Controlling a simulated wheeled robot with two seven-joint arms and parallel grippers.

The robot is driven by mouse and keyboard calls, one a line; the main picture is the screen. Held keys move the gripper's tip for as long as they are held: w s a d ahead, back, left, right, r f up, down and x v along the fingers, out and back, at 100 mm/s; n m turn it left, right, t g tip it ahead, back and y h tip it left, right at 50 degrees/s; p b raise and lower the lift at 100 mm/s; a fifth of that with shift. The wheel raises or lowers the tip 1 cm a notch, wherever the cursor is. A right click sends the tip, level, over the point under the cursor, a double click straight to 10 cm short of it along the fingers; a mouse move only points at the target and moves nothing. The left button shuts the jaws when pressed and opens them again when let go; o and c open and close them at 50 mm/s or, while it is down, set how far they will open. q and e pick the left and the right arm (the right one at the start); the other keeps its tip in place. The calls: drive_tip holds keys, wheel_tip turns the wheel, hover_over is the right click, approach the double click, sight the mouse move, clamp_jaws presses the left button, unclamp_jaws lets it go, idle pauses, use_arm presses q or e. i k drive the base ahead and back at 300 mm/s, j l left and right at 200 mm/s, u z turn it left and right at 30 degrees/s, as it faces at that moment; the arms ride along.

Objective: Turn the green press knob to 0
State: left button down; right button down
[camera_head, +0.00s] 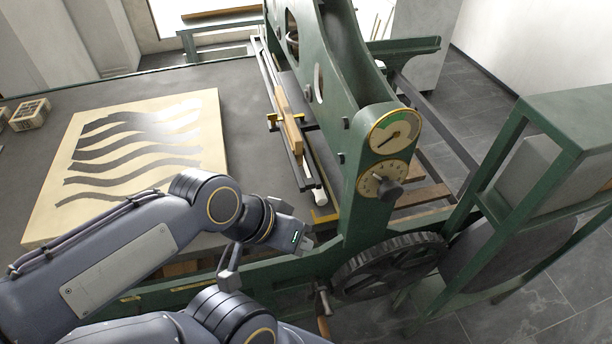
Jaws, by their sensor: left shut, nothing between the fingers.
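The green press (362,160) stands right of centre. On its front post is a dark grey round knob (389,189) in front of a cream, brass-rimmed dial (370,183). The dial marks are too small to read, and I cannot tell which number the knob points at. My left gripper (303,242) is at the end of the arm from the left, left of and below the knob and clearly apart from it. It is shut and empty; its fingers are hardly visible.
A round gauge (396,131) with a needle sits above the dial. A spoked wheel (388,266) is below the knob. A cream sheet with wavy dark bands (60,215) lies on the grey press bed (250,130). A green frame (490,165) stands at the right.

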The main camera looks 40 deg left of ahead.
sight(389, 191)
drive_tip(key=k+j, duration=0.45)
drive_tip(key=k+j+u, duration=0.1)
drive_tip(key=k+j, duration=0.35)
drive_tip(key=j, duration=0.15)
drive_tip(key=k+j, duration=0.45)
drive_tip(key=j, duration=0.15)
drive_tip(key=k+j+u, duration=0.1)
drive_tip(key=k+j, duration=0.35)
drive_tip(key=j, duration=0.1)
